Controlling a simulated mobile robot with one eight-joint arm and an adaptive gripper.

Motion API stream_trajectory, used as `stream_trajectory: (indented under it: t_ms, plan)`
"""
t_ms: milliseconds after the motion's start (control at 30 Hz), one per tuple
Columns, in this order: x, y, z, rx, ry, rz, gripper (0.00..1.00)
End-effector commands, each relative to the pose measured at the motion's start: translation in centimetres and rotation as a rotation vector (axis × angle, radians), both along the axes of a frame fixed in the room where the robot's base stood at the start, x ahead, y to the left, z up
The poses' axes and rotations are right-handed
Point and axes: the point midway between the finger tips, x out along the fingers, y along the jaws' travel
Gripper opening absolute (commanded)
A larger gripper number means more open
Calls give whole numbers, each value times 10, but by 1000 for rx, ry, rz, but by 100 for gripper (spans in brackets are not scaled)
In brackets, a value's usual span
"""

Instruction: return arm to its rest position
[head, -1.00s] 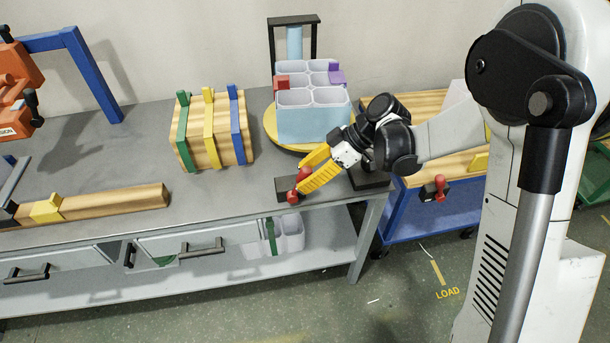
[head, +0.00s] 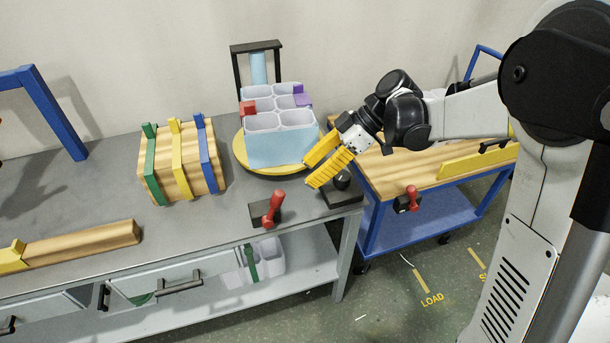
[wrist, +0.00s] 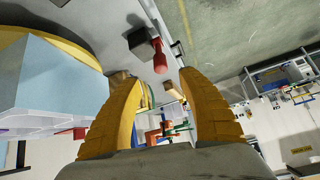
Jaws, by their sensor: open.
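My gripper (head: 322,163) has yellow fingers. In the head view it hangs above the right end of the grey workbench (head: 95,180). Its fingers are spread and empty. A red-handled lever (head: 273,207) on a dark base stands on the bench's front edge, down and left of the fingertips and apart from them. In the wrist view the gripper (wrist: 162,85) shows both fingers with a clear gap, and the red lever (wrist: 160,57) lies beyond that gap.
A light blue bin with white cups (head: 281,148) stands on a yellow turntable (head: 240,152), left of my gripper. A strapped wooden block (head: 160,175) sits further left. A blue cart (head: 420,205) with a wooden top stands to the right. A dark block with a knob (head: 342,193) lies below the fingers.

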Motion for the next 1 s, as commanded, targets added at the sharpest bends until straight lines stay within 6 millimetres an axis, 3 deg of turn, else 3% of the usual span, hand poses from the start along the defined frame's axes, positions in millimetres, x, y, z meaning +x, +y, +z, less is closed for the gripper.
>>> stream_trajectory:
  t_ms: [367,533,767,1000]
  plan:
    - [0,0,0,-1,0,-1,48]
    - [-11,-4,10,-56,34,-100,48]
    - [-61,-32,37,-240,123,-536,48]
    - [-121,-77,48,-316,119,-1051,48]
